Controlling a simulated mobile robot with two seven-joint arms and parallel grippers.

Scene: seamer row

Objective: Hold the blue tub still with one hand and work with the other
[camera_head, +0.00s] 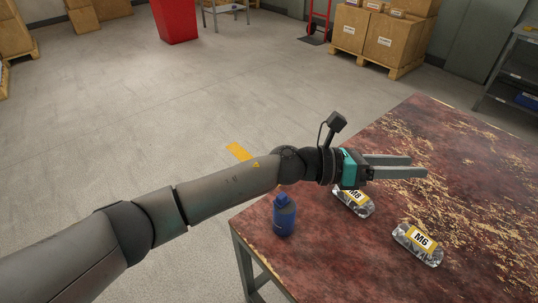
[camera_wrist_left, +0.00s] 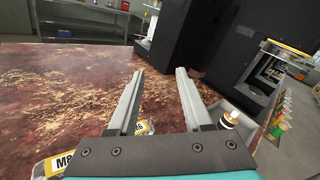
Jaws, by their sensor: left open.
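My left gripper (camera_head: 418,167) reaches in from the left over the worn red-brown table (camera_head: 330,262). Its two grey fingers are spread with nothing between them; they also show in the left wrist view (camera_wrist_left: 160,73). A dark blue capped bottle (camera_head: 284,217) stands upright near the table's left edge, below my forearm and apart from the fingers. I cannot make out a blue tub as such. A clear bag labelled M8 (camera_head: 354,205) lies just below the gripper, partly hidden by it. A bag labelled M6 (camera_head: 418,246) lies to its lower right. My right gripper is out of view.
The table's right part is bare.

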